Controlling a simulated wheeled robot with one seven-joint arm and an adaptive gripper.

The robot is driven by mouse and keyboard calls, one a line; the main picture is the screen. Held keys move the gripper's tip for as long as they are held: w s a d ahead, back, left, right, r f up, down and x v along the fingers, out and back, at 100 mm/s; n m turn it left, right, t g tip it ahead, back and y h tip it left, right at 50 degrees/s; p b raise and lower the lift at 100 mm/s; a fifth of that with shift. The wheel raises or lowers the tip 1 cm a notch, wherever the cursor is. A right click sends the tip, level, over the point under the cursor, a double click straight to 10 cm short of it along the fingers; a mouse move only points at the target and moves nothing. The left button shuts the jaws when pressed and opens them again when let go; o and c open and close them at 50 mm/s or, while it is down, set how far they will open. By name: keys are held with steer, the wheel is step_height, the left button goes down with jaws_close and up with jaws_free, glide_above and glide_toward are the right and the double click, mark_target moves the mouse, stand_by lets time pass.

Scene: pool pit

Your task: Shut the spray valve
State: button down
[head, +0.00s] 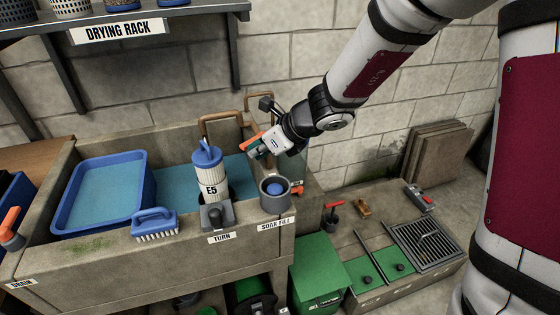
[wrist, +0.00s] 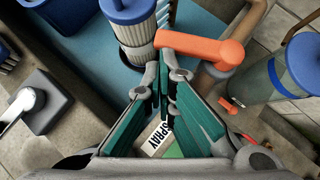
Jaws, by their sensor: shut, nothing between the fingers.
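The spray valve's orange lever (wrist: 200,47) lies roughly crosswise in the wrist view, with its rounded end to the right over a copper-coloured pipe. In the head view the orange lever (head: 251,143) shows just left of my gripper (head: 270,147), above the back of the sink. A SPRAY label (wrist: 158,139) shows between my fingers in the wrist view. My gripper (wrist: 164,70) is shut and empty, its fingertips close to the lever's left part. I cannot tell whether they touch it.
The E5 filter cartridge (head: 210,179) stands in the sink beside the lever. A blue tub (head: 104,222) and brush (head: 155,223) are left.

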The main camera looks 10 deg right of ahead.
steer(key=shift+w+a+m+t+h+b, duration=0.3)
steer(key=shift+a+m+t+h+b, duration=0.4)
steer(key=shift+m, duration=0.4)
steer(key=shift+d, duration=0.15)
steer(key=shift+w, duration=0.1)
steer(key=shift+w+d+p, duration=0.3)
steer(key=shift+w+d, duration=0.15)
steer(key=shift+w, duration=0.1)
steer(key=shift+s, duration=0.1)
